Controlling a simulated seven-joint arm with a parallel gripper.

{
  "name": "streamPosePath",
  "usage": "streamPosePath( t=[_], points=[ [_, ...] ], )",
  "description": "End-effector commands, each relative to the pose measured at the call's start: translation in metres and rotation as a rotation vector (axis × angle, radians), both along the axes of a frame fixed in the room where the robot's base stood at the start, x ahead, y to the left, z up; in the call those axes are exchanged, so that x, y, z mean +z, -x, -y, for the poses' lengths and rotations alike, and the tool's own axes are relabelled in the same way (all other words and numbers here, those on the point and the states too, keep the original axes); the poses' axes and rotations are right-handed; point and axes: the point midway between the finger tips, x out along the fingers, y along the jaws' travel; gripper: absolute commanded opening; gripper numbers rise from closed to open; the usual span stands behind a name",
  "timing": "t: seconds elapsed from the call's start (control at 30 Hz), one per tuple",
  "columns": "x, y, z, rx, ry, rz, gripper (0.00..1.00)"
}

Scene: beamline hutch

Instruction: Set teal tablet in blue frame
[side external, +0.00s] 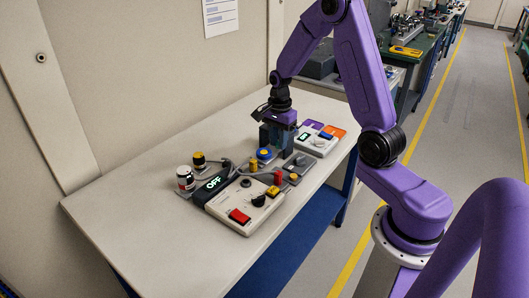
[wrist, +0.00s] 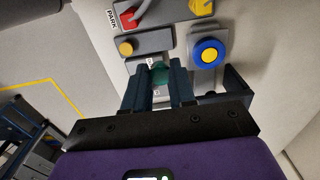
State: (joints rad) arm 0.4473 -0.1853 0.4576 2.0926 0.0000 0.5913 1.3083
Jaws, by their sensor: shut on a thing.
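My gripper (side external: 277,142) is low over the back right part of the bench. In the wrist view my gripper's two dark fingers (wrist: 161,82) are shut on the teal tablet (wrist: 160,73), which shows between their tips in front of a grey plate. The tablet's lower part is hidden by the fingers, and I cannot tell whether it touches the plate. The tablet cannot be made out in the side view. I cannot clearly identify the blue frame; a small blue patch (side external: 326,135) shows on the white unit right of my gripper, beside purple and orange patches.
A blue-and-yellow button (wrist: 208,54) stands close right of my fingers in the wrist view. A yellow knob (wrist: 126,48) and a red plug (wrist: 129,18) marked PARK are near. A white control box (side external: 245,205) and an OFF display (side external: 213,183) stand left; the bench's front left is clear.

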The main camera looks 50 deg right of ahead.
Motion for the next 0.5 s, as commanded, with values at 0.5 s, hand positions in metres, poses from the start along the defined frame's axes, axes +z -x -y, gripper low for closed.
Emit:
streamPosePath(
  t=[0.5],
  points=[
    [0.006,-0.055,0.018,0.000,0.001,0.002,0.00]
  ],
)
